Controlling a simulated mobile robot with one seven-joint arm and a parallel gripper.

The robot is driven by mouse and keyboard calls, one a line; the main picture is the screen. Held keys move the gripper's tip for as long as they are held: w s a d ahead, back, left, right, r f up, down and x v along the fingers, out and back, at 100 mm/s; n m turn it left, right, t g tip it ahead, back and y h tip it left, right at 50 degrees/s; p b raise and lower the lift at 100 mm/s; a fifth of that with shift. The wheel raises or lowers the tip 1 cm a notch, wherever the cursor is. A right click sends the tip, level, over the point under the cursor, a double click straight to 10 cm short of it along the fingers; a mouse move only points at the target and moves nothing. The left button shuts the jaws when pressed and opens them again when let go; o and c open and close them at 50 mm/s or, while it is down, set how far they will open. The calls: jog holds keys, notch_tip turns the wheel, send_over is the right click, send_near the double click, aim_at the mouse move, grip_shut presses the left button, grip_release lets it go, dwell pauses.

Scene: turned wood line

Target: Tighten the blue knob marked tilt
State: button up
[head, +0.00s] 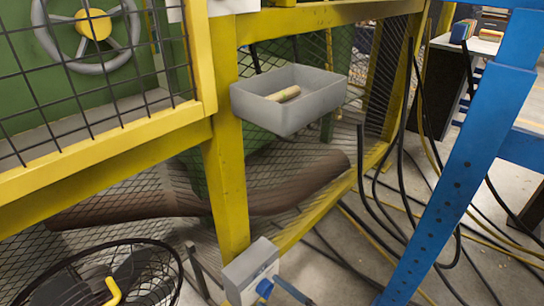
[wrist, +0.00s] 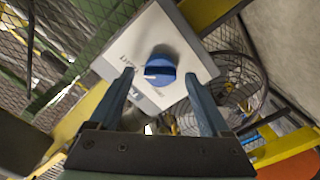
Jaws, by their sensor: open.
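The blue knob (wrist: 160,68) sits on the pale face of a small grey box (wrist: 130,45). A white mark shows on the knob. Lettering on the face is turned and too small to read surely. My gripper (wrist: 159,76) is open, with one blue finger on each side of the knob in the wrist view. Gaps show between both fingers and the knob; I cannot tell how deep the tips reach. In the head view the knob (head: 264,288) shows at the bottom on the grey box (head: 247,268), with a blue finger (head: 292,291) just right of it.
The box is at a yellow post (head: 226,170) of a mesh guard. A grey tray (head: 290,110) holding a wooden piece is fixed above. A black wire fan guard (head: 95,275) stands at lower left. A blue post (head: 455,170) and hanging cables are on the right.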

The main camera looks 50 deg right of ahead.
jog(key=s+p, duration=0.2)
jog(key=s, duration=1)
